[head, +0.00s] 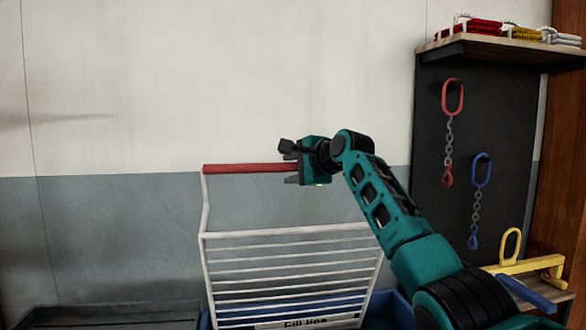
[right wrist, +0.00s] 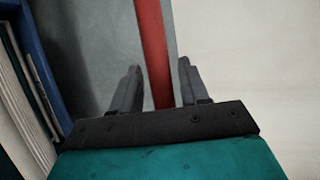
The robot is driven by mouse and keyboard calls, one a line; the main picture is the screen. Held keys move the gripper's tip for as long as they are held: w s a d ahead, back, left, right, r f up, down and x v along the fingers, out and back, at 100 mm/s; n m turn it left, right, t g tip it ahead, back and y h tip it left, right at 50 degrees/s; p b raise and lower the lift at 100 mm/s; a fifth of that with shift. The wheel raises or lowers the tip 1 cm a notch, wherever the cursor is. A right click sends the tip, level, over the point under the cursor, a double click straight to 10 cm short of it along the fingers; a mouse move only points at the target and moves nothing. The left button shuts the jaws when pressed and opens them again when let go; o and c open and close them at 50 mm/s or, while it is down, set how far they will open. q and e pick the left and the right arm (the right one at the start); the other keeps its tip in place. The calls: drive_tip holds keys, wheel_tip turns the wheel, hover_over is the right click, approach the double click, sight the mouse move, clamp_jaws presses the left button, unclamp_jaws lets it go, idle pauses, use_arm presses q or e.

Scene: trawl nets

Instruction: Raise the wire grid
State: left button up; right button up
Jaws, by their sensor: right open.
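The white wire grid (head: 290,266) stands tilted up out of a blue container, with a red bar (head: 245,168) along its top edge. My right gripper (head: 290,164) is at the right part of the red bar. In the right wrist view the red bar (right wrist: 153,50) runs between the two spread fingers of the gripper (right wrist: 158,85), with gaps visible beside it. The far end of the bar is hidden behind the gripper and my arm. My left gripper is out of view.
The blue container (head: 392,308) holds a "Fill line" label (head: 306,322). A dark tray (head: 115,316) lies at lower left. A dark board (head: 428,150) with red (head: 452,97) and blue (head: 482,170) hook chains stands right, below a shelf (head: 490,48). The wall behind is bare.

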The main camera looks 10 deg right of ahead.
drive_tip(key=shift+o, duration=0.2)
drive_tip(key=shift+s, duration=0.1)
drive_tip(key=shift+s+d+r, duration=0.15)
drive_tip(key=shift+s, duration=0.3)
drive_tip(key=b+v, duration=0.2)
drive_tip(key=v, duration=0.9)
drive_tip(key=shift+s+d, duration=0.25)
drive_tip(key=shift+s, duration=0.05)
